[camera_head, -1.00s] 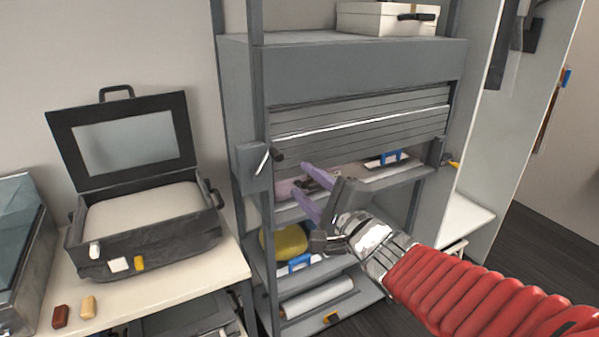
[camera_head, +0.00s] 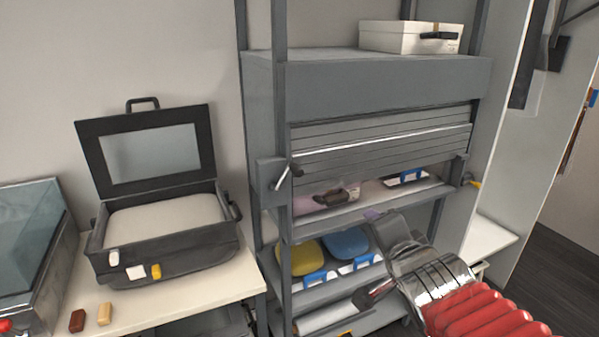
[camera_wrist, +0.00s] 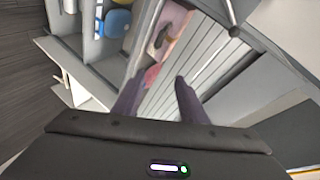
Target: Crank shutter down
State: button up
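The grey slatted shutter (camera_head: 385,140) hangs partly lowered at the top of the shelf unit, with an open gap below it. Its slats also show in the wrist view (camera_wrist: 192,62). The crank (camera_head: 288,173), a thin metal arm with a dark knob, sticks out of a grey box on the unit's left post. In the wrist view the crank (camera_wrist: 232,14) is at the top right, ahead of the fingers. My gripper (camera_wrist: 155,95) has two purple fingers apart with nothing between them. In the head view the fingers are mostly hidden behind my wrist, away from the crank.
Shelves below the shutter hold a yellow item (camera_head: 308,256), a blue item (camera_head: 346,243) and bins. A white box (camera_head: 410,37) sits on top. An open black case (camera_head: 160,235) stands on the table at left.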

jog(key=s+f+n+g, duration=0.4)
jog(key=s+n, duration=0.2)
jog(key=s, duration=0.3)
jog(key=s+d+f+n+g, duration=0.1)
jog(key=s+f+n+g, duration=0.3)
jog(key=s, duration=0.6)
jog(key=shift+f+n, duration=0.3)
jog(key=shift+n, duration=0.9)
jog(key=shift+s+d, duration=0.1)
jog(key=shift+c, duration=0.9)
